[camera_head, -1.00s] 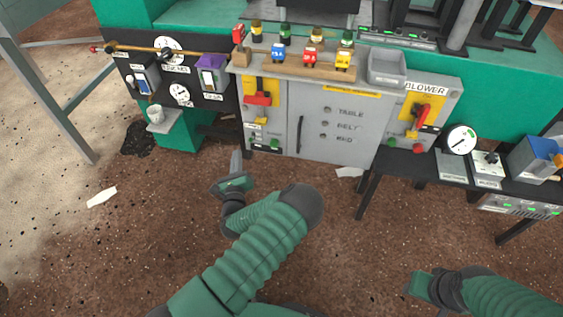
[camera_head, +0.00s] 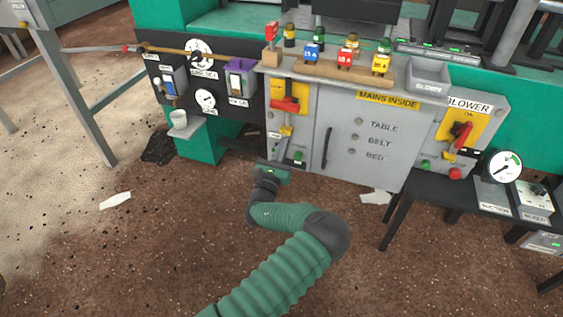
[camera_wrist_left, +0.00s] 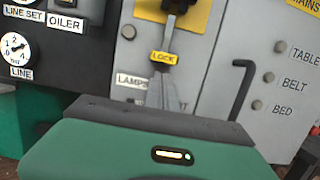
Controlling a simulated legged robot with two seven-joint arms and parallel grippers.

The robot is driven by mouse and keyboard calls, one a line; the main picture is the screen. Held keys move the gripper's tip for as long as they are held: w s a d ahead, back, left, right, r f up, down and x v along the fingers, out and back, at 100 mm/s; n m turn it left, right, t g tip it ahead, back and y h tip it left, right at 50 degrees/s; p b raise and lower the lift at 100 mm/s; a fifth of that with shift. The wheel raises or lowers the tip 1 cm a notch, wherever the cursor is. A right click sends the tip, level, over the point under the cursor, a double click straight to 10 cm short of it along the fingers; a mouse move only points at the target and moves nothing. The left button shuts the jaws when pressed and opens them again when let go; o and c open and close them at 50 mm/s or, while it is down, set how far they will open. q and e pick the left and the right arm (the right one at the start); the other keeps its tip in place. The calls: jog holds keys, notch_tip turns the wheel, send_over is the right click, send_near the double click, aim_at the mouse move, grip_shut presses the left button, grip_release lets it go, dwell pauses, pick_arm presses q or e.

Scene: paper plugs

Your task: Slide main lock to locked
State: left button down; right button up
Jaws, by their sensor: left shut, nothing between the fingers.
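The main lock is a small yellow tab (camera_head: 286,131) below the red lever (camera_head: 285,103) on the left of the grey cabinet. In the left wrist view the tab (camera_wrist_left: 163,58) reads LOCK and sits on a grey upright bar under the lever's dark lower end. My left gripper (camera_head: 274,161) is shut and empty, just in front of and below the tab. In the left wrist view its grey fingers (camera_wrist_left: 166,93) point up at the tab and partly hide the LAMP label. I cannot tell whether they touch the panel. My right gripper is out of view.
The cabinet door has a dark handle (camera_head: 328,148) right of the lock. The blower lever (camera_head: 460,135) is farther right. A cup (camera_head: 179,117) stands on a ledge at left. Open floor lies in front.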

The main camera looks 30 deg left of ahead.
aim_at(287, 123)
pick_arm(q)
jog(key=shift+r, duration=0.4)
notch_tip(287, 123, up, 3)
jog(key=shift+p, duration=1.2)
